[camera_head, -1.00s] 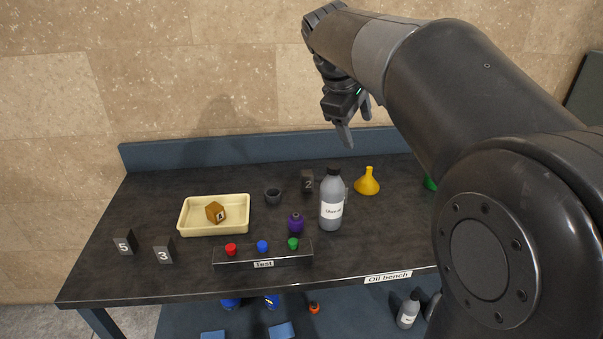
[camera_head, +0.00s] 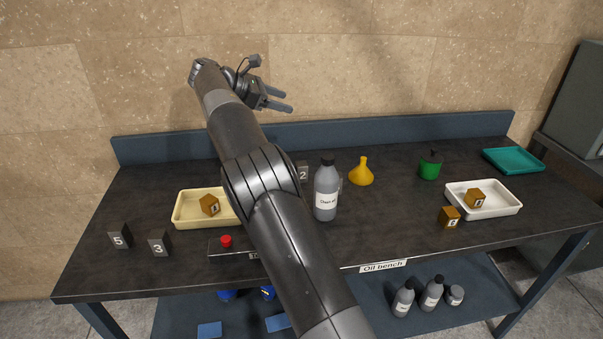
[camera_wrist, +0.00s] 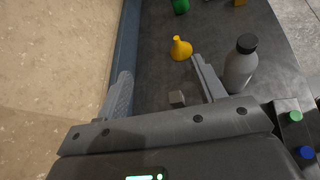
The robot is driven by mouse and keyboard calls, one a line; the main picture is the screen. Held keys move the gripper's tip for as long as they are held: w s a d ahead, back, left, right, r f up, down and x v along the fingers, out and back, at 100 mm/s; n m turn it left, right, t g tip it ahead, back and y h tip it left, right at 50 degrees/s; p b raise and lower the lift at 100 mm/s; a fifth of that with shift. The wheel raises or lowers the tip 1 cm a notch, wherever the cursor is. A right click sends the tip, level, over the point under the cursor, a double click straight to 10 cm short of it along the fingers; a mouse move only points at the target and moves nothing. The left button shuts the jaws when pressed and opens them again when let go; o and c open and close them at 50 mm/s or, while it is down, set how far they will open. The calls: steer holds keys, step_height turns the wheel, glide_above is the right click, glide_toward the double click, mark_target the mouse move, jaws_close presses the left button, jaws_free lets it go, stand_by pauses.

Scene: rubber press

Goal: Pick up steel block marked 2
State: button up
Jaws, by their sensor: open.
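The steel block marked 2 (camera_head: 303,172) is a small dark block on the black bench, left of and behind the grey bottle. My arm partly hides it in the head view. In the wrist view a small grey block (camera_wrist: 177,98), which fits its position, shows between my fingers, its number not visible. My gripper (camera_head: 289,101) is open and empty, raised above the back of the bench, its fingers pointing right in the head view. In the wrist view my two fingers (camera_wrist: 162,70) are spread apart.
The grey bottle (camera_head: 327,190) stands close to the block, and a yellow funnel (camera_head: 361,174) is further right. A cream tray (camera_head: 177,220) holds a brown block. Blocks 5 (camera_head: 120,236) and 3 (camera_head: 159,243) stand front left. A low back wall (camera_head: 420,128) edges the bench.

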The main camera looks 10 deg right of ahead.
steer(key=w+a+f+n+h, duration=0.2)
steer(key=a+f, duration=0.2)
steer(key=a, duration=0.1)
glide_toward(301, 164)
steer(key=shift+s+d+f, duration=0.15)
steer(key=shift+d, duration=0.4)
steer(key=shift+s+d+f, duration=0.1)
steer(key=shift+d+f, duration=0.1)
steer(key=shift+d, duration=0.35)
steer(key=x, duration=0.3)
steer(key=w+x, duration=0.1)
steer(key=x, duration=0.1)
steer(key=shift+d+f, duration=0.15)
steer(key=shift+d, duration=0.1)
jaws_close()
